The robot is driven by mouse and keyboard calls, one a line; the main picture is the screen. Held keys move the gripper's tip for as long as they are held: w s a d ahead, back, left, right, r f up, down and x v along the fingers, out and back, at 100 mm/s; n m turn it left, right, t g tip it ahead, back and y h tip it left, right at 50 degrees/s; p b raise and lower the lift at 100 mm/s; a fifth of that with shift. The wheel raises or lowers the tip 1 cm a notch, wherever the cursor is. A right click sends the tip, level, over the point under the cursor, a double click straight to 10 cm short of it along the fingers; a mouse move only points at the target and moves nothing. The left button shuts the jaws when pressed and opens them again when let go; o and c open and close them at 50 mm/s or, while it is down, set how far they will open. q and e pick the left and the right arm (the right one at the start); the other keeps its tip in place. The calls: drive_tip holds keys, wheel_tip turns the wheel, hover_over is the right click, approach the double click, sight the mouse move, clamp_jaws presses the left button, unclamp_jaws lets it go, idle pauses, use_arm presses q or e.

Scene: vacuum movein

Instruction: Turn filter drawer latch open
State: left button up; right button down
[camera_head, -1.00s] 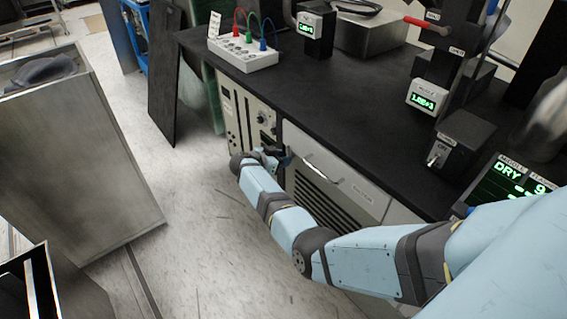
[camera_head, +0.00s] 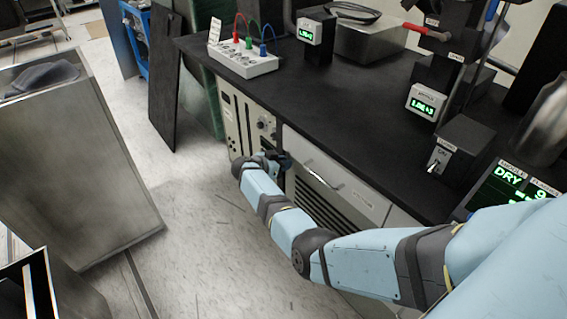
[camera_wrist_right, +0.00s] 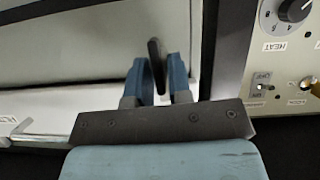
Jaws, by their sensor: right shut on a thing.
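The filter drawer (camera_head: 340,185) has a pale grey front under the black counter, with a metal bar handle (camera_head: 323,172). My right gripper (camera_head: 284,160) is at the left end of this front. In the right wrist view its two blue fingers (camera_wrist_right: 160,80) are on either side of a dark, narrow latch (camera_wrist_right: 156,62), which stands slightly tilted against the pale front (camera_wrist_right: 90,45). The gripper is shut on the latch. In the head view my gripper and wrist hide the latch. My left gripper is not in view.
A control panel with a HEAT knob (camera_wrist_right: 293,8) and switches is beside the drawer front. The black counter (camera_head: 330,110) overhangs above, carrying a terminal box (camera_head: 243,60) and displays. A grey metal bin (camera_head: 80,160) stands at left. The floor between is clear.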

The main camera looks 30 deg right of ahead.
drive_tip(key=shift+w+n+g, duration=0.1)
drive_tip(key=shift+n+g, duration=0.3)
drive_tip(key=shift+w+n+g, duration=0.1)
drive_tip(key=shift+n+g, duration=0.3)
drive_tip(key=shift+n, duration=0.2)
use_arm(q)
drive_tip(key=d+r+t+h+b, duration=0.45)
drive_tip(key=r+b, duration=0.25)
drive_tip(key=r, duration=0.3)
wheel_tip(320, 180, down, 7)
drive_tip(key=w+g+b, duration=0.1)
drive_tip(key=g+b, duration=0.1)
drive_tip(key=b, duration=0.2)
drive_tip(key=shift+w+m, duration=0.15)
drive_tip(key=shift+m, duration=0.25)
use_arm(e)
drive_tip(key=shift+w+f+n+g+h, duration=0.15)
drive_tip(key=shift+n+g+h, duration=0.55)
drive_tip(key=shift+n, duration=1.15)
drive_tip(key=shift+w+f+n+g+h, duration=0.1)
drive_tip(key=shift+f+n+g+h, duration=0.3)
drive_tip(key=shift+n+g, duration=0.95)
drive_tip(key=shift+w+f+n+g+h, duration=0.1)
drive_tip(key=shift+n+g+h, duration=0.45)
drive_tip(key=shift+n, duration=1.75)
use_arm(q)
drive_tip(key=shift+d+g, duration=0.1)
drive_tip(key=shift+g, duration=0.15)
